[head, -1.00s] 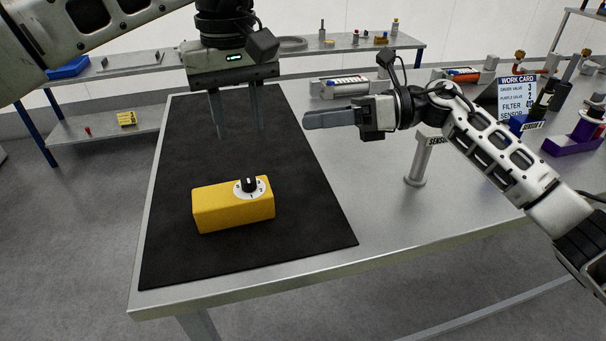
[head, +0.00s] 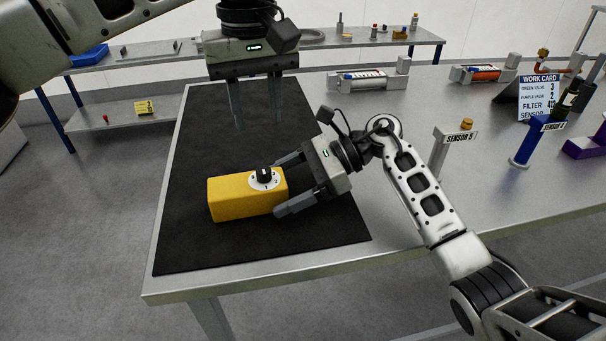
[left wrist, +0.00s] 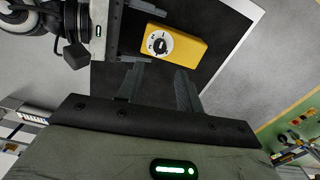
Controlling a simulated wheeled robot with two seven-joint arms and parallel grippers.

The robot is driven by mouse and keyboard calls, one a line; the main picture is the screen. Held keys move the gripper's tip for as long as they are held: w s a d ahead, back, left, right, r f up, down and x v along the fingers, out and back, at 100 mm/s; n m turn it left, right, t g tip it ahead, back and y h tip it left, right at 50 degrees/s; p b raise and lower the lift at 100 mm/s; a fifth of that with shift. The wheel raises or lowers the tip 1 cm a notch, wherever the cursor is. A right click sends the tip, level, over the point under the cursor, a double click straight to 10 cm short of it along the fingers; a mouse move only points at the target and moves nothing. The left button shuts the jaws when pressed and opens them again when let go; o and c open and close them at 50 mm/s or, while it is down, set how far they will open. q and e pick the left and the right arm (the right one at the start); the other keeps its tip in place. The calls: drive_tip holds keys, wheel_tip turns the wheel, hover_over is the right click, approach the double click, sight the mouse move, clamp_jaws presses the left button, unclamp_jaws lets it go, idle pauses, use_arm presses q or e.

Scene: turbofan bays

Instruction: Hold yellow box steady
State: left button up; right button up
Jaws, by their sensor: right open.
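The yellow box (head: 240,195) lies on the black mat (head: 310,229), with a white dial and black knob (head: 264,175) on top. In the left wrist view the box (left wrist: 187,50) is just beyond my left fingers. My right gripper (head: 279,187) is at the box's right end, open, one finger on the far side and one on the near side; I cannot tell whether they touch it. My left gripper (head: 256,120) points down above the mat behind the box, fingers apart and empty.
A SENSOR 5 post (head: 440,150) stands right of my right arm. A work card (head: 538,97) and a blue stand (head: 525,147) are farther right. A grey cylinder unit (head: 363,80) lies at the table's back. The mat left of and in front of the box is bare.

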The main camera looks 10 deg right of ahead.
drive_tip(key=shift+a+f, duration=0.2)
drive_tip(key=shift+a, duration=0.3)
